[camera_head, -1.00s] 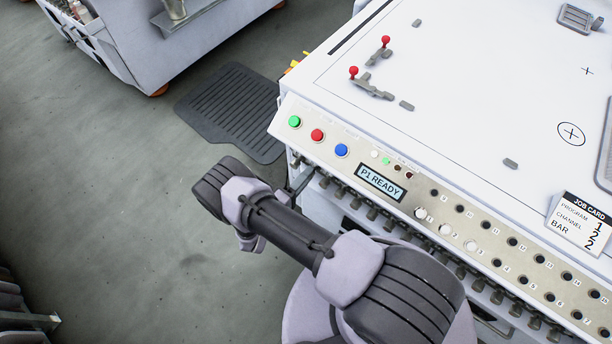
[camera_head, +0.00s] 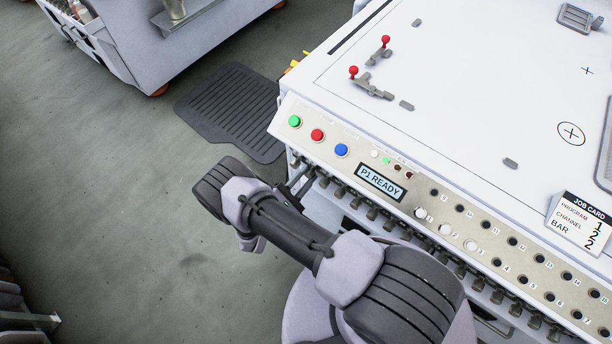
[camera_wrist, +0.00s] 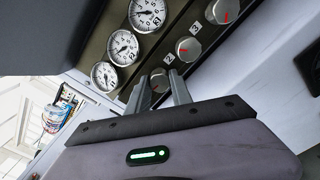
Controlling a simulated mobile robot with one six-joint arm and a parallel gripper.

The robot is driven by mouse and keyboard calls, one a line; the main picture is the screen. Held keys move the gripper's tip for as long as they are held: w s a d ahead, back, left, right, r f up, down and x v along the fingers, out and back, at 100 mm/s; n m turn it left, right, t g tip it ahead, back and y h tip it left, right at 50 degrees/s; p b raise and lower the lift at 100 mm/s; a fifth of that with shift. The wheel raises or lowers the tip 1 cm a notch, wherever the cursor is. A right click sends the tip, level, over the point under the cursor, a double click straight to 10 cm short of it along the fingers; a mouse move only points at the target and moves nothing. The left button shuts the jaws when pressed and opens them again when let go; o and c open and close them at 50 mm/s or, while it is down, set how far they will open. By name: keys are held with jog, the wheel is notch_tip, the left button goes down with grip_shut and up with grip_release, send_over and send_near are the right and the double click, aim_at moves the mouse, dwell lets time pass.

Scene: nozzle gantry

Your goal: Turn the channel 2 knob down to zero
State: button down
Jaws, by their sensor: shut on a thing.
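In the wrist view, my gripper (camera_wrist: 159,76) is shut on the lowest visible grey knob (camera_wrist: 159,84), one finger on each side of it. A red mark shows on its face. The middle knob (camera_wrist: 188,48) and an upper knob (camera_wrist: 222,12) are free, each with a red mark. A label "2" (camera_wrist: 168,58) sits between the held and middle knobs; I cannot tell to which it belongs. A label "3" (camera_wrist: 194,27) is farther up. In the head view, my gripper (camera_head: 299,180) reaches under the console's front edge, and the knob there is hidden.
Dial gauges (camera_wrist: 123,46) line up beside the knobs. The console (camera_head: 450,75) has a display (camera_head: 380,182) reading "P1 READY". A job card (camera_head: 580,223) reads program 1, channel 2, bar 2. A dark mat (camera_head: 230,105) lies on open floor at left.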

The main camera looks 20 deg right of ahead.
jog(key=n, duration=0.5)
jog(key=shift+n, duration=0.3)
jog(key=n, duration=0.4)
jog(key=shift+n, duration=0.4)
jog(key=c, duration=1.4)
grip_release()
jog(key=shift+s, duration=0.1)
jog(key=shift+c, duration=0.2)
jog(key=p+v, duration=0.2)
jog(key=v, duration=1.5)
jog(key=shift+a, duration=0.15)
